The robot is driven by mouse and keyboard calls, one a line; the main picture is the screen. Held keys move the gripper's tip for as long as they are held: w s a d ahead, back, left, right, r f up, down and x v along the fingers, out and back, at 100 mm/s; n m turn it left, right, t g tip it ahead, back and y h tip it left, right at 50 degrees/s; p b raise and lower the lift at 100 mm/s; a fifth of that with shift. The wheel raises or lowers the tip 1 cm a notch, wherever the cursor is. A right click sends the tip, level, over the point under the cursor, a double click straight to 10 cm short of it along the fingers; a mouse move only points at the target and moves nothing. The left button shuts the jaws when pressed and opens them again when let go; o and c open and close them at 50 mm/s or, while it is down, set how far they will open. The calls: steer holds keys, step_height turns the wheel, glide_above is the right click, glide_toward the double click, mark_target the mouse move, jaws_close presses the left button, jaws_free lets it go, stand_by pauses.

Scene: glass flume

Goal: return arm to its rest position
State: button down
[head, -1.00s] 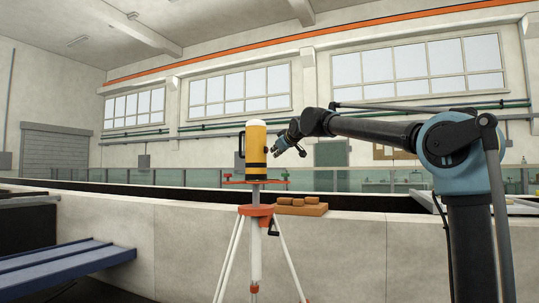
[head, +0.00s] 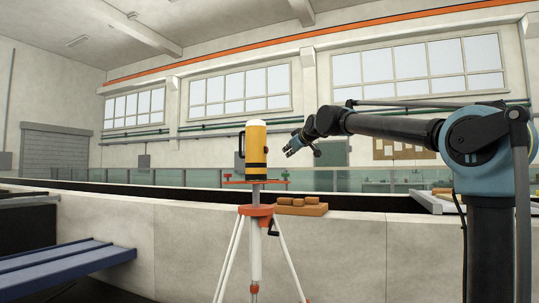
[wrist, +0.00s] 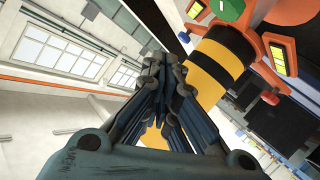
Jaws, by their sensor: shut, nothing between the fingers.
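My gripper (head: 289,152) is to the right of the yellow cylinder in the head view, with a gap between them. In the wrist view its fingers (wrist: 170,75) are together, with nothing between them. My arm reaches in from the right side of the head view, held above the low wall. The yellow cylinder (head: 256,148) has a white top, black bands and a black handle on its left. It stands upright on the orange-red tripod (head: 257,210). In the wrist view the cylinder (wrist: 209,55) shows behind the fingers.
A blue bench (head: 65,265) is at the lower left. A glass flume (head: 340,180) runs behind the wall. The air between gripper and cylinder is clear.

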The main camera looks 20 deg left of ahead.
stand_by(0.4)
steer(key=s+d+f+m+g+h, duration=0.15)
steer(key=s+d+f, duration=0.25)
steer(key=d+f, duration=0.55)
steer(key=s+d+f+m+h, duration=0.3)
steer(key=s+d+f, duration=0.1)
steer(key=d+f, duration=0.5)
steer(key=s+d+f+m+g+h, duration=0.15)
steer(key=s+d+f, duration=0.25)
steer(key=d+f, duration=0.55)
steer(key=s+d+f+m+g+h, duration=0.1)
steer(key=s+d+f+m+g, duration=0.1)
steer(key=s+d+f, duration=0.5)
steer(key=s+d+f+m+g+h, duration=0.1)
steer(key=s+d+f+m, duration=0.2)
steer(key=s+d+f, duration=0.4)
steer(key=s+d+f+m+g+h, duration=0.1)
steer(key=s+d+f, duration=0.6)
steer(key=s+f, duration=0.8)
step_height(320, 180, down, 2)
steer(key=shift+m+g+h, duration=0.4)
steer(key=shift+m+g, duration=0.4)
steer(key=shift+m, duration=0.1)
